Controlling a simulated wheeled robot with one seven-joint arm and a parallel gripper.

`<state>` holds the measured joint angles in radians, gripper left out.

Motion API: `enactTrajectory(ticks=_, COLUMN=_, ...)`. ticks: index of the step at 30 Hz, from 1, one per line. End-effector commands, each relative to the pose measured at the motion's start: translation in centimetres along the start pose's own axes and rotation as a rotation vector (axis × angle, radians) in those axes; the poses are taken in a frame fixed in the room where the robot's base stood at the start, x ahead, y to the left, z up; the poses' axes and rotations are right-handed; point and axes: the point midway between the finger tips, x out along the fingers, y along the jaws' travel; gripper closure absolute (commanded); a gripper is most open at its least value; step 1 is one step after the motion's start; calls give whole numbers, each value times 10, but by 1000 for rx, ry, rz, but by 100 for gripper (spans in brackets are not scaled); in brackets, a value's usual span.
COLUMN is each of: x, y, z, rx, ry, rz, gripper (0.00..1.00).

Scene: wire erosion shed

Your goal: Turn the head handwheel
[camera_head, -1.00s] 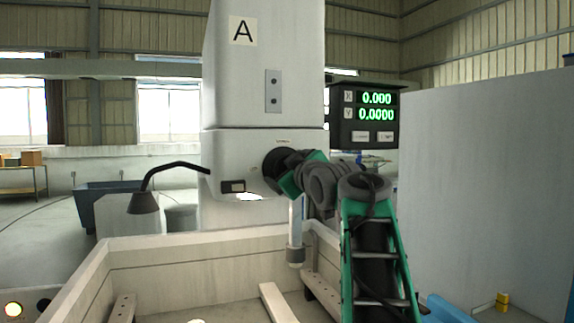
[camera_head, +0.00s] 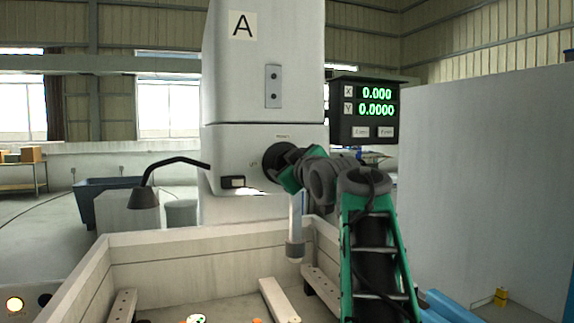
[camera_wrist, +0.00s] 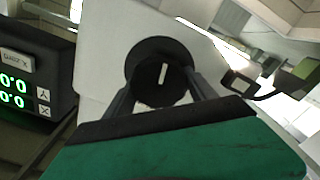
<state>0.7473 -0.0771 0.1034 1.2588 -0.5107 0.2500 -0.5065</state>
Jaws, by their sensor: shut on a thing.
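The head handwheel is a dark round wheel (camera_head: 273,157) on the front of the pale machine head, largely hidden by my gripper in the head view. In the wrist view the handwheel (camera_wrist: 160,58) shows as a black disc with a raised hub and a white line on it. My gripper (camera_wrist: 161,84) has one finger on each side of the hub and is shut on it. In the head view my gripper (camera_head: 286,166) reaches the wheel from the right.
A black bent lamp (camera_head: 145,198) stands left of the head. Below is an open pale tank (camera_head: 180,250) with bars inside. A grey panel (camera_head: 490,180) stands at right.

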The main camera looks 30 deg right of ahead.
Motion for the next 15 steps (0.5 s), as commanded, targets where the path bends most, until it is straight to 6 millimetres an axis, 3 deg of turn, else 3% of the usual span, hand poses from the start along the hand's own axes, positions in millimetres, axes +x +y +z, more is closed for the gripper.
enactTrajectory(ticks=15, x=1, y=-3, z=4, rx=-127, ry=-1, rz=-2, gripper=76)
